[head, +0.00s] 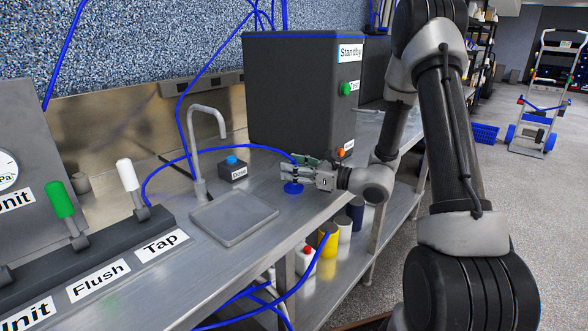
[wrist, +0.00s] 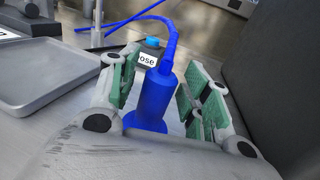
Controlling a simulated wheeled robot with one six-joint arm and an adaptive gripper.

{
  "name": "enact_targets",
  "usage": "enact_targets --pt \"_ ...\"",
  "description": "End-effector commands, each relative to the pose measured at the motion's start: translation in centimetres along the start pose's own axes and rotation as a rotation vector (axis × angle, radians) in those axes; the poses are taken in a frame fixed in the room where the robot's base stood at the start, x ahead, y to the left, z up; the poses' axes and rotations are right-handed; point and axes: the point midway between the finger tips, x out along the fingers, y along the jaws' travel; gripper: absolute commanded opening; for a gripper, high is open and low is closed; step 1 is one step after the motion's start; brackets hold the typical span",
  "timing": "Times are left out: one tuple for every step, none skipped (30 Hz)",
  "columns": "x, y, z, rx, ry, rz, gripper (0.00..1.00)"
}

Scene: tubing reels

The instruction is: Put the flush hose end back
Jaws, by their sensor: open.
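The blue hose end (head: 293,188) stands upright on the steel counter, to the right of the sink basin. In the wrist view the hose end (wrist: 157,96) is a blue cylinder with a wider base, and its blue hose (wrist: 171,42) rises from the top. My gripper (head: 300,173) is low over the counter at the hose end. In the wrist view my gripper (wrist: 160,85) is open, with one green-padded finger on each side of the hose end. A gap shows on both sides. The lower front of the base is hidden by my gripper's body.
A box with a blue button (head: 232,168) stands behind the hose end. A steel tap (head: 200,150) and shallow basin (head: 234,217) lie left. A large dark cabinet (head: 300,95) rises close behind my gripper. Flush (head: 62,205) and Tap (head: 128,178) levers stand at the left.

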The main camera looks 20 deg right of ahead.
Motion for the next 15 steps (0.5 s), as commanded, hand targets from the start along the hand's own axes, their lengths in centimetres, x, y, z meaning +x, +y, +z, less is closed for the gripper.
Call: enact_targets --pt "-0.2 0.0 0.2 -0.001 0.000 -0.001 0.48" --pt "-0.5 -0.1 0.1 0.000 0.000 -0.002 0.48" --pt "-1.1 -0.2 0.1 0.000 0.000 -0.004 0.48" --pt "-1.6 -0.2 0.1 0.000 0.001 -0.004 0.48" --pt "-2.1 -0.1 0.1 0.000 0.001 -0.004 0.48" --pt "-3.0 -0.2 0.1 0.001 0.000 -0.006 0.48" --pt "-3.7 -0.1 0.2 0.001 0.000 -0.005 0.48" --pt "-4.4 -0.2 0.2 0.000 0.000 -0.007 0.48" --pt "-5.4 -0.2 0.1 0.000 0.000 -0.006 0.48" --pt "-6.1 -0.2 0.1 0.000 0.000 -0.006 0.48" --pt "-6.8 -0.1 0.1 0.000 0.000 -0.006 0.48" --pt "-7.6 -0.1 0.1 0.000 0.000 -0.005 0.48" --pt "-8.3 -0.2 0.2 0.000 -0.001 -0.006 0.48" --pt "-8.8 -0.1 0.2 0.000 0.000 -0.005 0.48" --pt "-9.6 -0.1 0.1 0.000 0.000 -0.005 0.48"
